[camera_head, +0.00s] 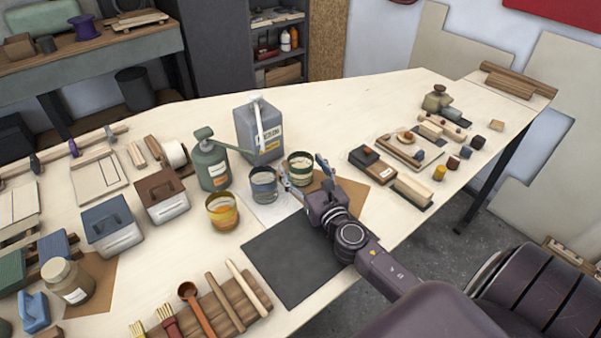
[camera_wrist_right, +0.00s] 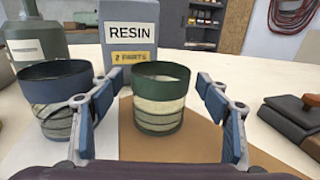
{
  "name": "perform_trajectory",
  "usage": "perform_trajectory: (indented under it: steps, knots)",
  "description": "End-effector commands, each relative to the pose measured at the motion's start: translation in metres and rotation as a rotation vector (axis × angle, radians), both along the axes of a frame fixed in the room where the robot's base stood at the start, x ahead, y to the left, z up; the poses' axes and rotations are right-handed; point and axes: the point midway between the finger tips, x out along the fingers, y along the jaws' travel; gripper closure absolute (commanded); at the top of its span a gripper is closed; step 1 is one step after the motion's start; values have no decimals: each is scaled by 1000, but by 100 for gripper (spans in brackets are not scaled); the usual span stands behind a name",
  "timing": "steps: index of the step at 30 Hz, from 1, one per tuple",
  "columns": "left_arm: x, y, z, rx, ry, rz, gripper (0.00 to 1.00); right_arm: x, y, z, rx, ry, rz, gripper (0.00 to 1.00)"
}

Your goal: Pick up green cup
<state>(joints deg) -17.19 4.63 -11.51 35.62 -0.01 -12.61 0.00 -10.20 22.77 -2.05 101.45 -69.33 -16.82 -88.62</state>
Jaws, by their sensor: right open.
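The green cup (camera_head: 300,169) stands upright on the table near a brown sheet, with a dark green rim and a pale banded middle. In the right wrist view the green cup (camera_wrist_right: 160,98) stands between the spread fingers of my right gripper (camera_wrist_right: 166,125), a little ahead of them. No finger visibly touches it. My right gripper (camera_head: 304,178) is open and empty, reaching in from the lower right. A blue-grey cup (camera_head: 264,186) stands just left of the green cup, close to the left finger. It also shows in the right wrist view (camera_wrist_right: 57,98). My left gripper is not in view.
A grey resin can (camera_head: 258,130) stands behind the cups, and a green pump bottle (camera_head: 211,165) stands to their left. A yellow cup (camera_head: 222,212) is nearer. A dark mat (camera_head: 298,262) lies bare in front. Sanding blocks (camera_head: 372,165) stand to the right.

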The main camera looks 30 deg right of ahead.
Motion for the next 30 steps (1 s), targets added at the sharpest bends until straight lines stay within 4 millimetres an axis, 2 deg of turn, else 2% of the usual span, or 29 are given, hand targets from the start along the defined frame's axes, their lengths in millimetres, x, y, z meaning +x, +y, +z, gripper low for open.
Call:
perform_trajectory:
  steps: [3,11,24,30]
  knots:
    - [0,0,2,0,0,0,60,9,-2,1,0,-1,0,30]
    - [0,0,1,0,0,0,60,10,-2,0,0,1,1,30]
    - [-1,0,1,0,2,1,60,10,-2,0,0,1,1,78]
    - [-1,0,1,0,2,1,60,10,-2,1,-1,0,1,78]
